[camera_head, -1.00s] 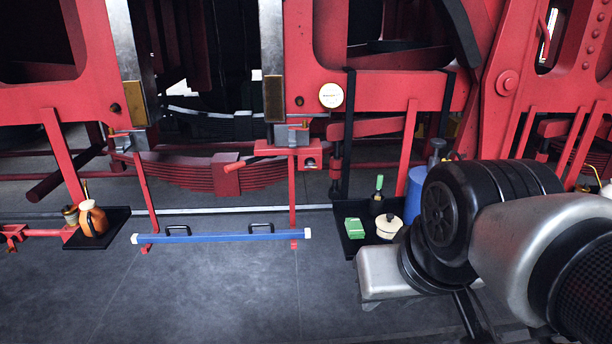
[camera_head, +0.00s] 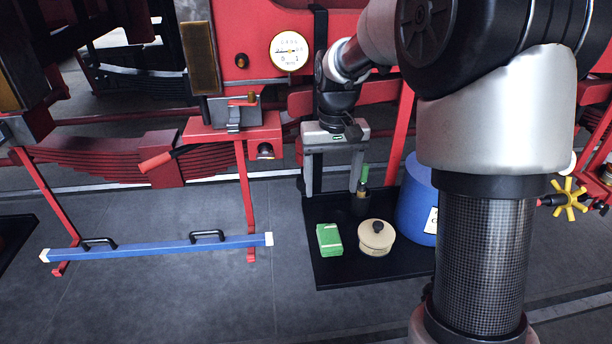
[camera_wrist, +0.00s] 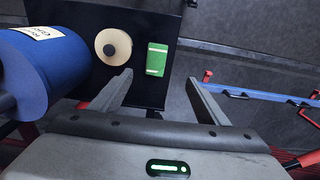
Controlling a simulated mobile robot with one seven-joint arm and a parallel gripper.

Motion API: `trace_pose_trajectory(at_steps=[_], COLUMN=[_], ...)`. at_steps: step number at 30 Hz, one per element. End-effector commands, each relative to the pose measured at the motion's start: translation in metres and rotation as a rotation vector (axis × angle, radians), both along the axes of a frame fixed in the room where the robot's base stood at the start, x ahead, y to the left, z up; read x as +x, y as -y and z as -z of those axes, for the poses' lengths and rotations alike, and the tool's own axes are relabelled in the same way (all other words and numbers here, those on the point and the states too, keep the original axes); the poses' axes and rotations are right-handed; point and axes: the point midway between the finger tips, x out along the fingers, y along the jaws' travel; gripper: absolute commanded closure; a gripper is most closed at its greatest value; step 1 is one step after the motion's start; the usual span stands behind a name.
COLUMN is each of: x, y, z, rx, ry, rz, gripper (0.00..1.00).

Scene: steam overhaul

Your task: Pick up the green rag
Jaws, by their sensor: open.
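The green rag (camera_head: 329,239) is a small folded block with pale bands, lying on the front left of a black tray (camera_head: 343,273). In the wrist view the rag (camera_wrist: 156,59) lies ahead of my fingers, a little beyond their tips. My gripper (camera_head: 334,193) is open and empty, its fingers pointing down above the back of the tray. In the wrist view my gripper (camera_wrist: 157,80) shows both fingers wide apart. The rag is apart from both fingers and nothing covers it.
A cream lidded pot (camera_head: 376,238) stands just right of the rag. A blue canister (camera_head: 417,203) stands at the tray's right. A dark bottle with a green top (camera_head: 362,199) is close to my right finger. A blue bar (camera_head: 160,248) lies to the left. Red framework stands behind.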

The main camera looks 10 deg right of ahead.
Motion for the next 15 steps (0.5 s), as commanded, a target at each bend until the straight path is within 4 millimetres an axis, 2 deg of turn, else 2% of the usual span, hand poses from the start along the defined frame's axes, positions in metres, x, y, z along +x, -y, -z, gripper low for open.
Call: trace_pose_trajectory(at_steps=[1,3,8,15], x=[0.006,0.010,0.012,0.011], y=[0.000,-0.001,0.000,0.000], z=[0.011,0.019,0.041,0.094], rx=[0.003,0.005,0.006,0.007], ry=[-0.016,-0.026,-0.035,-0.037], rz=[0.000,0.001,0.002,0.003], gripper=[0.31,0.31,0.31,0.31])
